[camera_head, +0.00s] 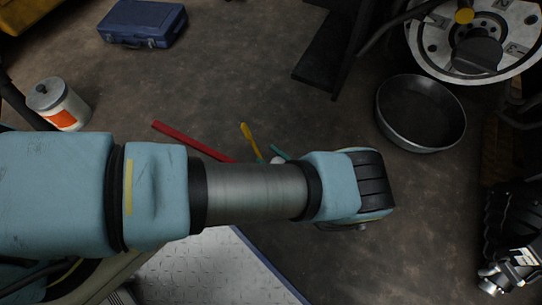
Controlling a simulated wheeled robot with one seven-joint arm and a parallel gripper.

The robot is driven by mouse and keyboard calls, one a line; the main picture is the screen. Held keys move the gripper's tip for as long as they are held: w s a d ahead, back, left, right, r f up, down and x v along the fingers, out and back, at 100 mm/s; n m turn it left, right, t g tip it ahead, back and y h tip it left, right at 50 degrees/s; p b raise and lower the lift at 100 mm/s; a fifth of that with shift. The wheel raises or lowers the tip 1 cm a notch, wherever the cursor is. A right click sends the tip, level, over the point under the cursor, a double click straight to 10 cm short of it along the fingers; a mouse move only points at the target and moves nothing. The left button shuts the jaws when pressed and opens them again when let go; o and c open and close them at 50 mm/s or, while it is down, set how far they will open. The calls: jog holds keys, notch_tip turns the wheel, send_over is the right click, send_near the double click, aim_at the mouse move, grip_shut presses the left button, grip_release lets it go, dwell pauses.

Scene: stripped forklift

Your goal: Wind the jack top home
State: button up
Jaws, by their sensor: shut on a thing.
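My arm stretches from the left edge across the middle, in light blue covers with a bare metal section. Its far end has a black ribbed part and seems to bend down, away from the camera. My gripper does not show; the arm appears to hide it. I cannot make out the jack or its top with certainty. A dark ribbed assembly with shiny metal parts (515,268) stands at the lower right edge, and I cannot tell what it is.
A wheel hub (425,40) is at the upper right, with a round metal pan (420,112) below it. A blue case (143,22), a white can (58,104) and a red bar (188,140) lie around. The brown floor between them is mostly clear.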

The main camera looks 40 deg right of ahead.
jog(key=o, duration=1.4)
jog(key=shift+a, duration=0.15)
jog(key=s, duration=0.3)
jog(key=s+b, duration=0.1)
jog(key=s, duration=0.6)
jog(key=shift+s+d, duration=0.3)
jog(key=shift+s, duration=0.05)
